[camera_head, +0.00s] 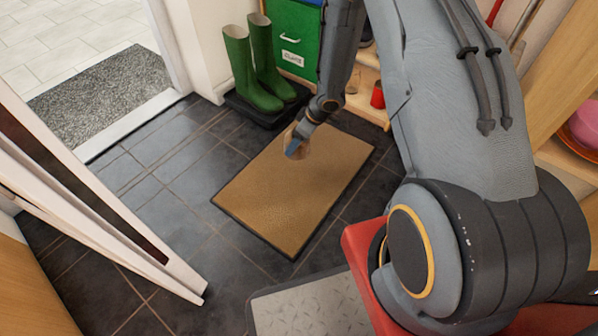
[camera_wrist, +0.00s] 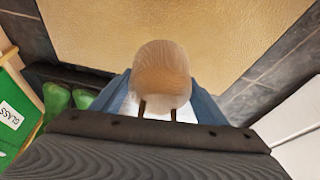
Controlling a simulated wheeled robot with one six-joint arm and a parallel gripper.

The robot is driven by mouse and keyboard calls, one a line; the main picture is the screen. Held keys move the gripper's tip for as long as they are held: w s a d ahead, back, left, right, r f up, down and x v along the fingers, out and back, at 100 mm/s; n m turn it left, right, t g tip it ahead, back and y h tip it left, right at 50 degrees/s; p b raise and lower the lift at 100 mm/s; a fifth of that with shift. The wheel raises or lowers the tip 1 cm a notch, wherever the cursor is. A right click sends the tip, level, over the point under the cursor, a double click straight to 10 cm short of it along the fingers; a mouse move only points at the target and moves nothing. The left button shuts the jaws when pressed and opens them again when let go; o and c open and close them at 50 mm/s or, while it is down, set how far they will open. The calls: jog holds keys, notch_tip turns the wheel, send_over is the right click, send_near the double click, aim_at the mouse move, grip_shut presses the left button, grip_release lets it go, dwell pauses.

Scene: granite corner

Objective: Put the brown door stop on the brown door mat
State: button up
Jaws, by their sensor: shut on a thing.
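The brown door stop (camera_wrist: 160,72) is a rounded wooden piece held between the fingers of my gripper (camera_wrist: 160,105) in the wrist view. In the head view my gripper (camera_head: 297,143) is at the far left part of the brown door mat (camera_head: 285,195), with the door stop mostly hidden by the wrist and fingers. The mat is a tan rectangle with a dark edge on the floor; it fills the upper part of the wrist view (camera_wrist: 235,40). I cannot tell whether the door stop touches the mat.
A red cup (camera_head: 377,95) is on a low wooden shelf. A white door (camera_head: 120,225) stands open at left. Dark floor tiles (camera_head: 190,190) left of the mat are clear.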

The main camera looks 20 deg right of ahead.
jog(key=shift+w+d+f+n, duration=0.1)
jog(key=shift+d+f+n, duration=0.1)
jog(key=shift+f, duration=0.25)
jog(key=shift+d+f+n, duration=0.1)
jog(key=shift+f+n, duration=0.1)
jog(key=shift+f, duration=0.2)
jog(key=b, duration=0.5)
send_over(299, 171)
jog(key=shift+f, duration=5.2)
jog(key=shift+f, duration=0.1)
jog(key=o, duration=1.8)
jog(key=shift+g, duration=0.3)
jog(key=shift+o, duration=0.2)
